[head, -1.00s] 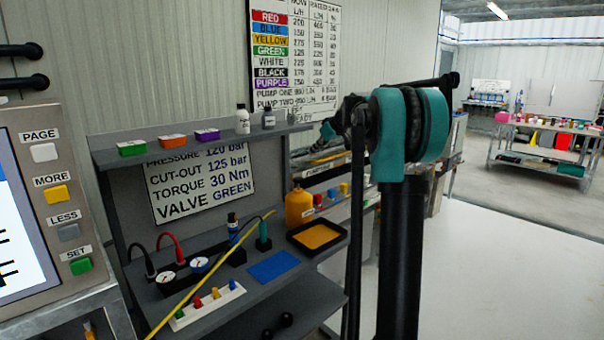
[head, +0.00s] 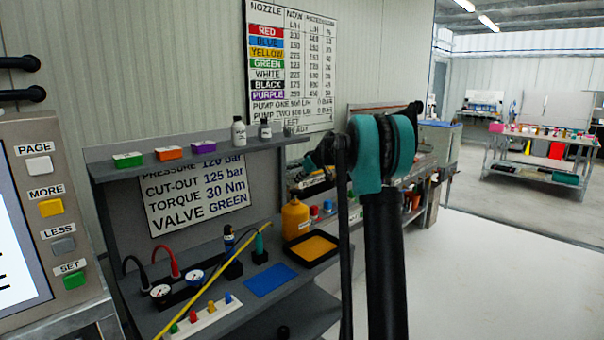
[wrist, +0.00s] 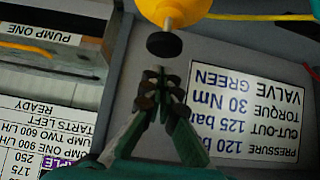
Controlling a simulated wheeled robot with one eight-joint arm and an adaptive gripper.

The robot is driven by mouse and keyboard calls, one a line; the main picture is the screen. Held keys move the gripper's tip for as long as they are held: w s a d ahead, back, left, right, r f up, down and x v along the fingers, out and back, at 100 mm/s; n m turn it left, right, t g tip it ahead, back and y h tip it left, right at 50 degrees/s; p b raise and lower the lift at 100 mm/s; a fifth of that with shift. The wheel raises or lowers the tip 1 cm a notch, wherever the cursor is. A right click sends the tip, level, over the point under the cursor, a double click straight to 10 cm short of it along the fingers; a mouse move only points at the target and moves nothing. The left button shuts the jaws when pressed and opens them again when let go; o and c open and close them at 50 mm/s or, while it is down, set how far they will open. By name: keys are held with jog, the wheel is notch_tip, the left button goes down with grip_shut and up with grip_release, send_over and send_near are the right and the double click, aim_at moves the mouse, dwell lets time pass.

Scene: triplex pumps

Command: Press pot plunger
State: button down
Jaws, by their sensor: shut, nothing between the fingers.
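The orange-yellow pot (head: 295,219) stands on the grey bench, beside a black tray. In the wrist view the pot (wrist: 172,8) is at the top edge, upside down. Its plunger is a short metal rod with a round black knob (wrist: 164,45). My gripper (wrist: 160,74) is shut and empty, its fingertips pointing at the knob with a small gap showing in the picture. Whether they touch cannot be told. In the head view my arm's teal and black joints stand just right of the pot, and the fingertips are hard to make out.
A yellow hose (head: 205,290) crosses the bench past gauges (head: 160,291). A shelf (head: 100,172) with small boxes and bottles overhangs the bench. Open floor (head: 500,280) lies to the right.

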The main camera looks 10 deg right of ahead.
aim_at(299, 192)
jog(key=shift+f, duration=1)
jog(key=shift+f, duration=1.7)
